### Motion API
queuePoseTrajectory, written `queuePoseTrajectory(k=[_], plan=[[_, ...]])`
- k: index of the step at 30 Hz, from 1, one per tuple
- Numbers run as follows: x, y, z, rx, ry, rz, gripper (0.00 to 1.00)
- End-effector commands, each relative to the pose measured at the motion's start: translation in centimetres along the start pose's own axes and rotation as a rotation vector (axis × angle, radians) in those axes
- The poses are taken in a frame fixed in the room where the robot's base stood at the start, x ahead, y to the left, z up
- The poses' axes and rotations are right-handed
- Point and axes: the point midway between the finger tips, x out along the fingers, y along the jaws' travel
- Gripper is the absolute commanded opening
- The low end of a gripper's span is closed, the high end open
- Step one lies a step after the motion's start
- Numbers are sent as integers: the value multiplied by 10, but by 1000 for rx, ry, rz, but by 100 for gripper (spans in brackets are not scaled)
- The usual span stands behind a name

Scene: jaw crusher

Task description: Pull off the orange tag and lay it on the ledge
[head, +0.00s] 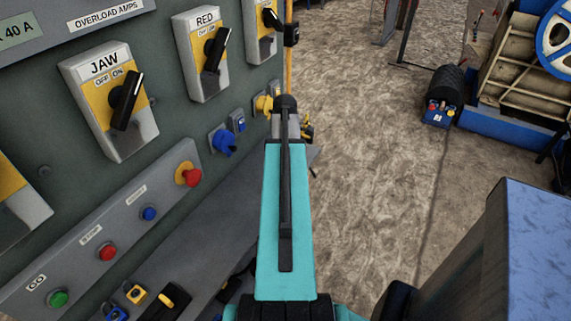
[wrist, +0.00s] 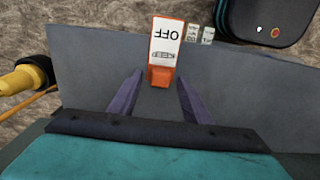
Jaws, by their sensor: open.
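The orange tag (wrist: 163,75) shows in the wrist view with a white label face reading KEEP OFF upside down. My gripper (wrist: 160,78) is open, with one dark finger on each side of the tag's lower orange end. There are gaps on both sides, and the fingers do not appear to touch it. How the tag is fastened is not visible. A grey flat surface (wrist: 85,85) lies behind the tag and fingers. In the head view my arm hides the tag and gripper. A grey ledge (head: 205,235) runs below the switch panel there.
The panel carries the JAW switch (head: 108,100), the RED switch (head: 203,55) and several push buttons. A blue plug (head: 224,141) sticks out near my arm. Small white labels (wrist: 201,34) stand beside the tag. A yellow connector (wrist: 28,77) is at left.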

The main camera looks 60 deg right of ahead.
Motion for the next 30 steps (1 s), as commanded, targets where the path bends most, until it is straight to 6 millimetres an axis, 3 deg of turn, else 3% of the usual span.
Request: queuePoseTrajectory(k=[8, 30], plan=[[-20, 0, 0, 0, 1, 2, 44], [-107, 0, -1, -1, 1, 1, 44]])
